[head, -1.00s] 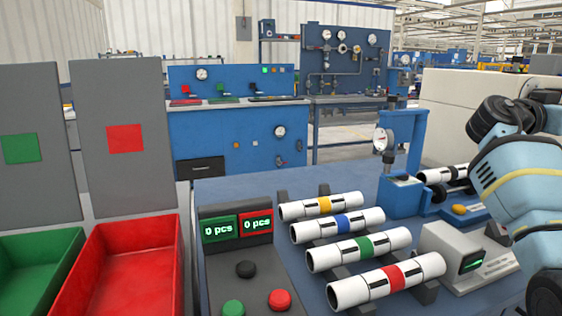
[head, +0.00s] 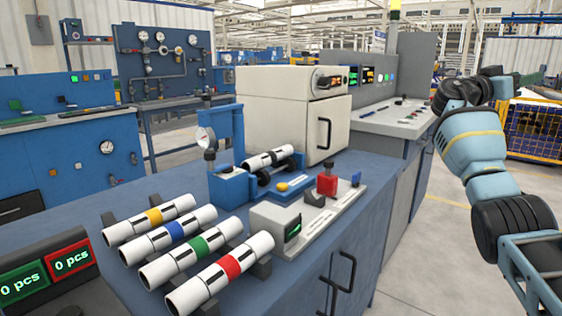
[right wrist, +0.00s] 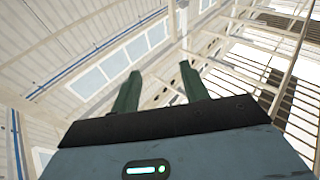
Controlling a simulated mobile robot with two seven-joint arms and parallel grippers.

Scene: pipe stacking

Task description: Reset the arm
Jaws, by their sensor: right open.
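My right arm (head: 475,140) is raised at the right of the head view, bent, beside the bench and over open floor. My right gripper (right wrist: 158,82) is open and empty in the right wrist view, its two dark green fingers apart and facing the roof. In the head view its fingers cannot be made out clearly. My left gripper is in neither view.
White pipes with yellow (head: 154,217), blue (head: 175,232), green (head: 199,245) and red (head: 230,267) bands lie on the bench (head: 330,205). A black-banded pipe (head: 268,159) lies by the blue gauge stand (head: 222,150). A beige cabinet (head: 290,110) stands behind.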

